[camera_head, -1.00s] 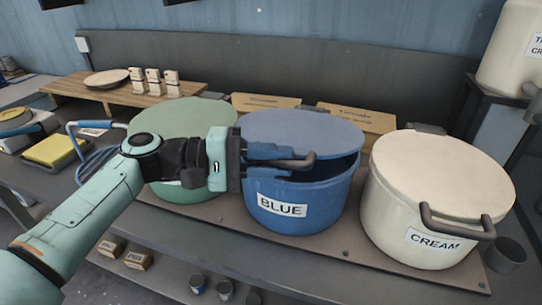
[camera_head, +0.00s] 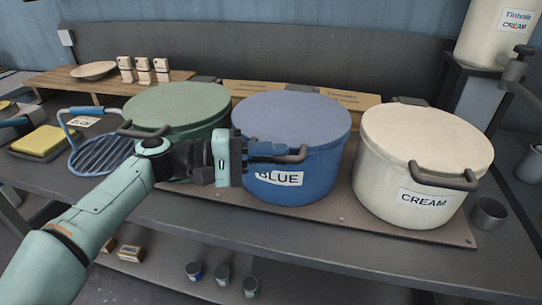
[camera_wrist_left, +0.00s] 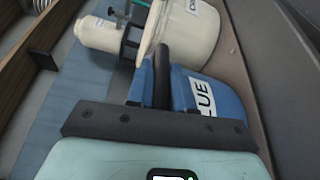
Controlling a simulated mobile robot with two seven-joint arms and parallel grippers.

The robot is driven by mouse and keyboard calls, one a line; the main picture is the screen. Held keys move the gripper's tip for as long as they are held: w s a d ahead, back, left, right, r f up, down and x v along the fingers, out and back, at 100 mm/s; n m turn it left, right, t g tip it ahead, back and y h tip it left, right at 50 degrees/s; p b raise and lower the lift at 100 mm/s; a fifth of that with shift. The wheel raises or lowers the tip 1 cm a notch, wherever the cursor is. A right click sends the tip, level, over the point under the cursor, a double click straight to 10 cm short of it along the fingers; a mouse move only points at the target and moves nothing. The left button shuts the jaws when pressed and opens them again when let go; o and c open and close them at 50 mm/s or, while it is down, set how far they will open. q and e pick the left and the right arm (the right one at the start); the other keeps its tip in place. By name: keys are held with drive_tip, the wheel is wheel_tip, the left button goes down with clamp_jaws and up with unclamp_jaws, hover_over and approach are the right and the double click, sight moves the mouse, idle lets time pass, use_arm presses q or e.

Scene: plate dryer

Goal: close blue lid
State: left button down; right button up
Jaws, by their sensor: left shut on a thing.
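The blue pot (camera_head: 318,172) stands between the green and cream pots, its BLUE label partly covered by my gripper. Its blue lid (camera_head: 292,117) lies over the mouth, and no dark gap shows along the visible rim. My left gripper (camera_head: 272,152) is at the front left of the pot, shut on the dark lid handle (camera_head: 294,156). In the left wrist view the handle (camera_wrist_left: 162,78) stands between the fingers, in front of the blue pot (camera_wrist_left: 228,105). My right gripper is out of view.
The green pot (camera_head: 178,105) is on the left, behind my left arm. The cream pot (camera_head: 405,180) stands close on the right. A small dark cup (camera_head: 488,214) is at the far right. A blue rack (camera_head: 100,155) and a yellow sponge (camera_head: 45,141) lie on the left.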

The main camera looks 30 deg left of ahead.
use_arm(q)
drive_tip(key=shift+f, duration=0.45)
drive_tip(key=c, duration=1.1)
unclamp_jaws()
drive_tip(key=shift+w+r, duration=0.1)
drive_tip(key=p+v, duration=0.2)
drive_tip(key=v, duration=1.1)
drive_tip(key=shift+a, duration=0.2)
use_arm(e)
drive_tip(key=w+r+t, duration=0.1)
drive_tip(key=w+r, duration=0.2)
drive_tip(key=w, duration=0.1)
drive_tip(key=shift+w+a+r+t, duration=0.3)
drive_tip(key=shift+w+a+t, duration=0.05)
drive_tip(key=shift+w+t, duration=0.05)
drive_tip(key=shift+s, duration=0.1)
